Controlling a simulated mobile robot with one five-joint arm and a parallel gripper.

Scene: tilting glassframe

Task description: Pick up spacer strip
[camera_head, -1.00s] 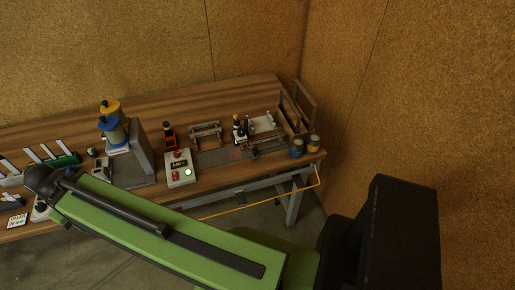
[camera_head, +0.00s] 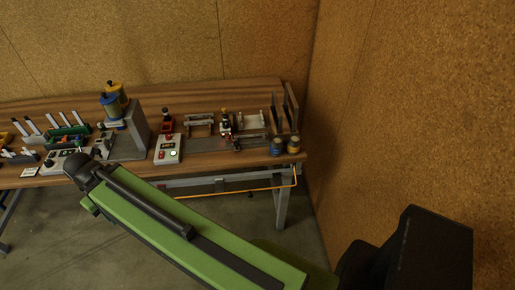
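I cannot pick out the spacer strip for certain. Thin white upright pieces (camera_head: 66,119) stand in a green holder (camera_head: 68,133) at the left of the wooden workbench (camera_head: 215,93); whether one of them is the spacer strip I cannot tell. My green and black arm crosses the lower middle of the view, in front of the bench's front edge. My gripper's fingers do not show, and I see nothing held.
A cork wall (camera_head: 420,120) closes the right side.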

